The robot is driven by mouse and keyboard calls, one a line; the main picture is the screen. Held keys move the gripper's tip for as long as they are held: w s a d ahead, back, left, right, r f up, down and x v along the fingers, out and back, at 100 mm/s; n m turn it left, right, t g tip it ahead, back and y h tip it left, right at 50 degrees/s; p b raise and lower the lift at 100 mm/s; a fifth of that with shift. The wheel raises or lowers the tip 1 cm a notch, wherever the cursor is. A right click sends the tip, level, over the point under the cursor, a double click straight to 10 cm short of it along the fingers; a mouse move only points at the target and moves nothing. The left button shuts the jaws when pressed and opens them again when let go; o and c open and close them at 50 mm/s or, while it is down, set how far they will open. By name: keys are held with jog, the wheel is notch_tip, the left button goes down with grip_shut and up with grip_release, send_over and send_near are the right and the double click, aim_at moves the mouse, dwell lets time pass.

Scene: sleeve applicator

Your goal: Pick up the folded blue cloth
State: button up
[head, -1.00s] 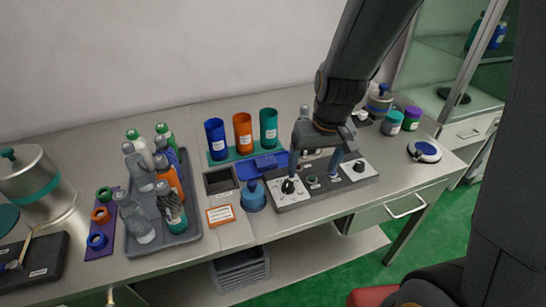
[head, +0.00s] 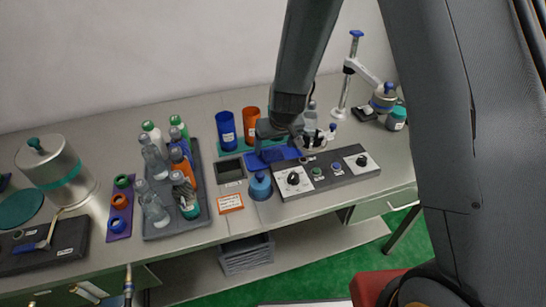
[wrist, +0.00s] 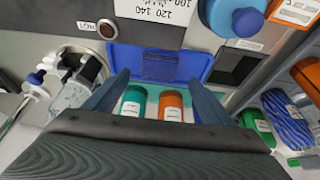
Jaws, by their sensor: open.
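The folded blue cloth (wrist: 160,66) shows in the wrist view as a darker blue, textured rectangle lying in a shallow blue tray (wrist: 200,65). In the head view the blue tray (head: 272,158) sits behind the control panel, partly hidden by my gripper; I cannot make out the cloth there. My gripper (wrist: 160,78) is open and empty, its fingertips apart on either side of the cloth in the wrist view. In the head view my gripper (head: 282,140) hangs over the tray. I cannot tell its exact height above the cloth.
Blue (head: 226,130) and orange (head: 251,126) cups stand behind the tray; a teal cup (wrist: 132,100) is beside the orange one. A control panel (head: 330,175) and a blue squat bottle (head: 260,185) stand in front. A grey bottle tray (head: 165,225) is left.

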aim_at(273, 153)
jog(key=b+x, duration=0.3)
jog(key=x, duration=0.1)
jog(key=shift+w+d+f, duration=0.1)
jog(key=shift+w+f, duration=0.05)
jog(key=shift+f, duration=0.25)
jog(key=c, duration=1.1)
jog(key=shift+c, duration=0.2)
jog(key=shift+r, duration=0.15)
